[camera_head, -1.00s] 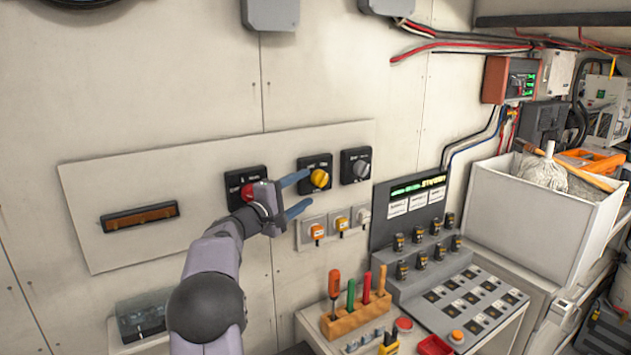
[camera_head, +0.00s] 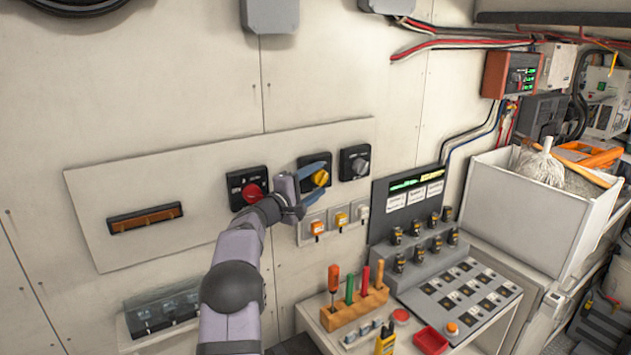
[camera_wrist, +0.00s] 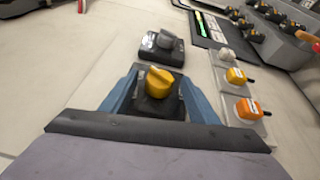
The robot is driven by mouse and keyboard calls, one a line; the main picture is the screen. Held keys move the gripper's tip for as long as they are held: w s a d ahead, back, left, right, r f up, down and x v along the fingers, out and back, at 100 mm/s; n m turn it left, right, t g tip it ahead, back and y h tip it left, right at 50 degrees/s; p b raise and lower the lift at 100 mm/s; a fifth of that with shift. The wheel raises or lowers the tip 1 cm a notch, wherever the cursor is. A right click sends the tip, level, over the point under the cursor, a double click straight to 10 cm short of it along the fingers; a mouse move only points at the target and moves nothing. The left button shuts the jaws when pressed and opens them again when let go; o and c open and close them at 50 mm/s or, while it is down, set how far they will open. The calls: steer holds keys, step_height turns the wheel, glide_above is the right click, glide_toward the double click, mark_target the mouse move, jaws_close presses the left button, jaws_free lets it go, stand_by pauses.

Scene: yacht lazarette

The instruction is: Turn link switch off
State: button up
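Three rotary switches sit in a row on the pale wall panel: one with a red knob (camera_head: 253,193), one with a yellow knob (camera_head: 320,178) and one with a grey knob (camera_head: 360,166). Their labels are too small to read, so I cannot tell which is the link switch. My gripper (camera_head: 317,184) is at the yellow knob with its blue fingers apart. In the wrist view, the yellow knob (camera_wrist: 159,82) stands between the two fingers, one on each side. Gaps seem to show beside the knob; I cannot make out contact. The grey knob (camera_wrist: 165,39) lies beyond it.
Small orange, yellow and white toggles (camera_head: 341,220) sit just below the switches. A console (camera_head: 408,210) with a green display stands to the right. A wooden tool holder (camera_head: 350,312) is below.

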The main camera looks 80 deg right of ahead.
steer(key=c, duration=1)
